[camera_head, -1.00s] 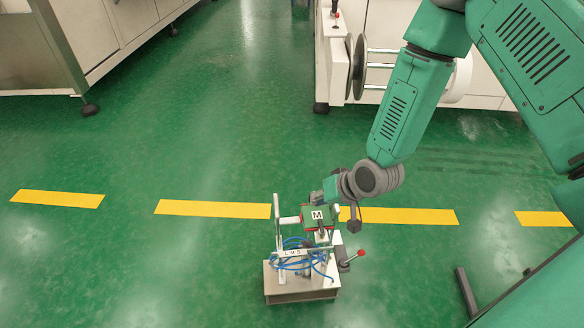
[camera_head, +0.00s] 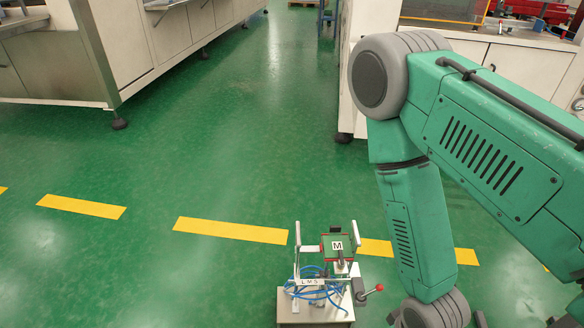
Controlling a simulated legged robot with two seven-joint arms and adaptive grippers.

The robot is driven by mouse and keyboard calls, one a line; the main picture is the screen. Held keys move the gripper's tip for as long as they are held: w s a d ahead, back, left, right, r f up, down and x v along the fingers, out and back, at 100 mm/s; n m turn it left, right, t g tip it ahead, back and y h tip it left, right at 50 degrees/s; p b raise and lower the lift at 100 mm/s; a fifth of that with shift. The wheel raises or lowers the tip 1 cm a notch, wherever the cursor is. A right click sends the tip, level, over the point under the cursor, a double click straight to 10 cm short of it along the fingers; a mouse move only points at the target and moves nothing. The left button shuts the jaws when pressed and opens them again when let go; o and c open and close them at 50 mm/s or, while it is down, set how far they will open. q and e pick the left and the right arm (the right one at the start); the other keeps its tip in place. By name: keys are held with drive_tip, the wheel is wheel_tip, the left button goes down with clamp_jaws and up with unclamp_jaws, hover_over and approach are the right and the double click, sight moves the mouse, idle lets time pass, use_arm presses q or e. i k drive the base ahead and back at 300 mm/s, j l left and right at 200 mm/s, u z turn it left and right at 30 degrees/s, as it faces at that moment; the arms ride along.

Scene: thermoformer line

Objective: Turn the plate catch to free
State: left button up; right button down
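A small fixture stands on the green floor at the bottom centre, with a light base box (camera_head: 312,310), two upright posts and blue hoses (camera_head: 312,290). It carries a white "LMS" label (camera_head: 309,281) and a green plate (camera_head: 338,257) with a red edge and a white "M" tag. A lever with a red ball (camera_head: 379,287) sticks out to the right of the base; I cannot tell whether it is the plate catch. My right arm comes in from the right and reaches the bottom edge right of the fixture, apart from it in the picture. Neither gripper is in view.
A long light machine (camera_head: 150,50) stands at upper left on dark feet. Another cabinet (camera_head: 350,80) stands behind my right arm. Broken yellow floor markings (camera_head: 230,230) run behind the fixture. The floor left of the fixture is clear.

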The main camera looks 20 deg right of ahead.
sight(341, 265)
drive_tip(key=z, duration=0.95)
